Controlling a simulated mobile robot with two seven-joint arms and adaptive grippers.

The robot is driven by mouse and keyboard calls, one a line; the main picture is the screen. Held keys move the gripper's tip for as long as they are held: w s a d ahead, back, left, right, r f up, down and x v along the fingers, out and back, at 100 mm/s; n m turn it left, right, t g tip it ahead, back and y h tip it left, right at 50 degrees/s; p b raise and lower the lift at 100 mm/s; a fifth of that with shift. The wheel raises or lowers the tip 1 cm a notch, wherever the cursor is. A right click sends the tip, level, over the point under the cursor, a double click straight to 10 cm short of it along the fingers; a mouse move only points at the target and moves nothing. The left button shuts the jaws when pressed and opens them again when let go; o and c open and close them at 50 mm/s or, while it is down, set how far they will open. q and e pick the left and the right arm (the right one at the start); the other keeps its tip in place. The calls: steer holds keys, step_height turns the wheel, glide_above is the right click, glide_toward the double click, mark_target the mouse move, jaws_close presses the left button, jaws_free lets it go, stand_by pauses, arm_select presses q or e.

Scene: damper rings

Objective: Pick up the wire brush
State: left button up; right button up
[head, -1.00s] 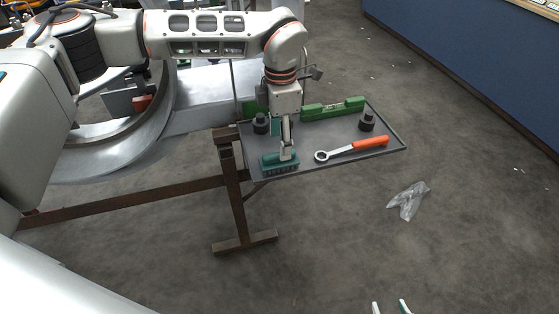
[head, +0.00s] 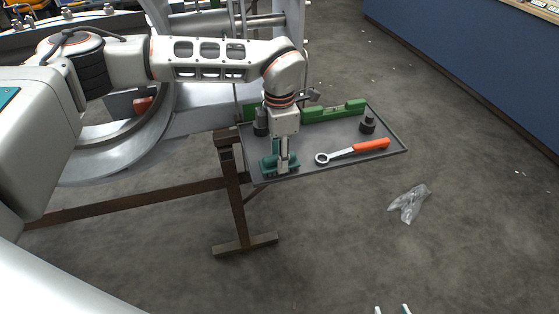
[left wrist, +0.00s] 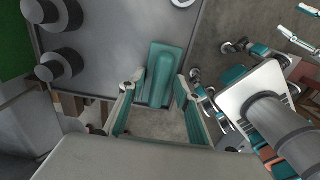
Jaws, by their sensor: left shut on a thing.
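The wire brush (head: 268,164), with a teal block-shaped back, is at the near left corner of the grey tray (head: 325,169). My left gripper (head: 283,164) points down and is shut on it. In the left wrist view the brush (left wrist: 165,72) sits between the two fingertips (left wrist: 161,84). The fingers hide part of it in the head view, and I cannot tell whether it touches the tray. My right gripper (head: 392,310) shows only its two fingertips at the bottom edge of the head view, apart and empty.
An orange-handled ring wrench (head: 352,151) lies right of the brush. A green level (head: 335,109) lies along the tray's back, with a dark knobbed piece (head: 367,124) at right and another (head: 261,126) behind my gripper. A clear plastic bag (head: 409,203) lies on the floor.

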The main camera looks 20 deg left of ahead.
arm_select(q)
step_height(320, 180, up, 20)
steer(key=p, duration=0.1)
steer(key=shift+p, duration=0.35)
